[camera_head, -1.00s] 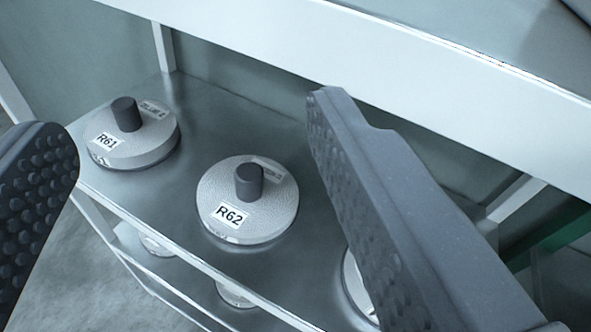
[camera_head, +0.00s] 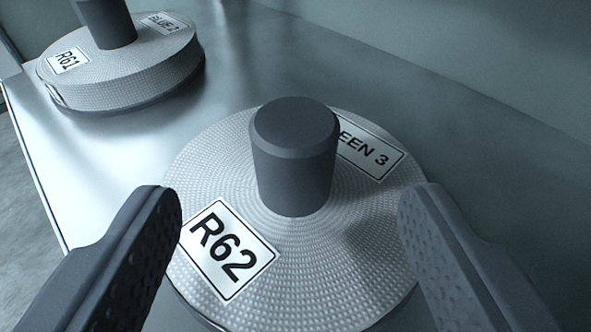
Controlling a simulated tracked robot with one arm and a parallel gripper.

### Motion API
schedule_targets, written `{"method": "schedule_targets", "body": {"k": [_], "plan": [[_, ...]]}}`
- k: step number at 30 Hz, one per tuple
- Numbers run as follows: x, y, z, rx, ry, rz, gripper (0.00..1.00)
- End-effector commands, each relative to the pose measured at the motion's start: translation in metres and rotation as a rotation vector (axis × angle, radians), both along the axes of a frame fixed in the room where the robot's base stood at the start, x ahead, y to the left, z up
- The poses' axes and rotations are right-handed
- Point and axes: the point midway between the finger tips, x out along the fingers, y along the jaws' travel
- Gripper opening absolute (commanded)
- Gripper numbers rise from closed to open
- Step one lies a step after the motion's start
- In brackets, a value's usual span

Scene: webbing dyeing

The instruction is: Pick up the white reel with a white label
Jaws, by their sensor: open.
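A white reel (camera_head: 325,265) of ribbed webbing lies flat on a metal shelf, with a dark grey hub post (camera_head: 293,165) standing up at its middle. It bears a white label (camera_head: 228,250) reading R62 and a second white label (camera_head: 368,150), partly hidden by the post, reading "EEN 3". My gripper (camera_head: 292,215) is open, one finger at the left and one at the right of the picture, with the post between them. The fingers overlap the reel's edges in view; I cannot tell whether they touch it.
Another white reel (camera_head: 125,75), labelled R61 and BLUE 2, lies at the upper left with its own dark post. The metal shelf (camera_head: 105,165) is bare between the reels and ends at an edge on the left. A grey-green wall panel (camera_head: 480,50) stands behind.

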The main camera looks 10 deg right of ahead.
Motion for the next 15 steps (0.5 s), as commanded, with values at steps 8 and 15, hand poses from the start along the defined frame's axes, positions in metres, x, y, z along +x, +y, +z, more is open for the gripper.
{"method": "schedule_targets", "body": {"k": [8,15], "plan": [[0.04,-0.002,-0.015,-0.002,0.004,0.005,0.64],[0.055,-0.004,-0.018,-0.001,0.002,0.006,0.64]]}}
